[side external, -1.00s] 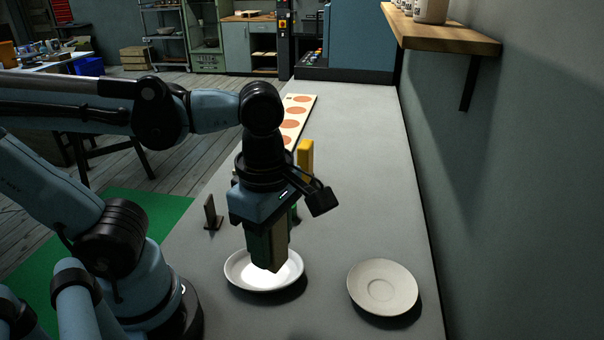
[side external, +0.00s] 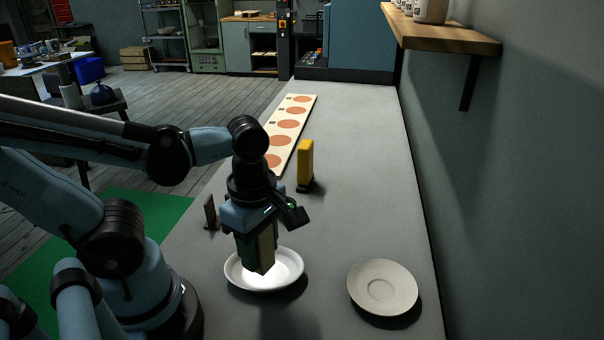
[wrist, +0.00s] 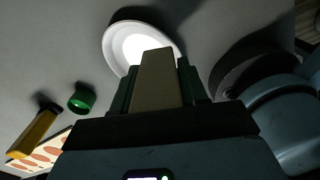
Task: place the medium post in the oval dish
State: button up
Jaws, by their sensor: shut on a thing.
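My gripper (side external: 257,262) is shut on the medium post (side external: 266,246), an upright tan block between its dark green fingers. The post also shows in the wrist view (wrist: 157,82). The oval dish (side external: 291,276) is white and shallow, with a bright inside. In the side view the post's lower end overlaps the dish's left part. In the wrist view the post covers the lower part of the dish (wrist: 117,42). I cannot tell whether the post touches the dish, as its bottom end is partly hidden.
A round pale saucer (side external: 383,288) lies to the right. A green round piece (wrist: 82,98) shows in the wrist view. A board with orange circles (side external: 286,137) lies further back.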

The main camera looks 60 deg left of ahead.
jog(key=w+a+f, duration=0.1)
jog(key=a+f, duration=0.1)
jog(key=a, duration=0.1)
jog(key=shift+w+f, duration=0.1)
jog(key=shift+w, duration=0.3)
jog(key=shift+f, duration=1.95)
jog(key=shift+f, duration=0.15)
jog(key=o, duration=1.2)
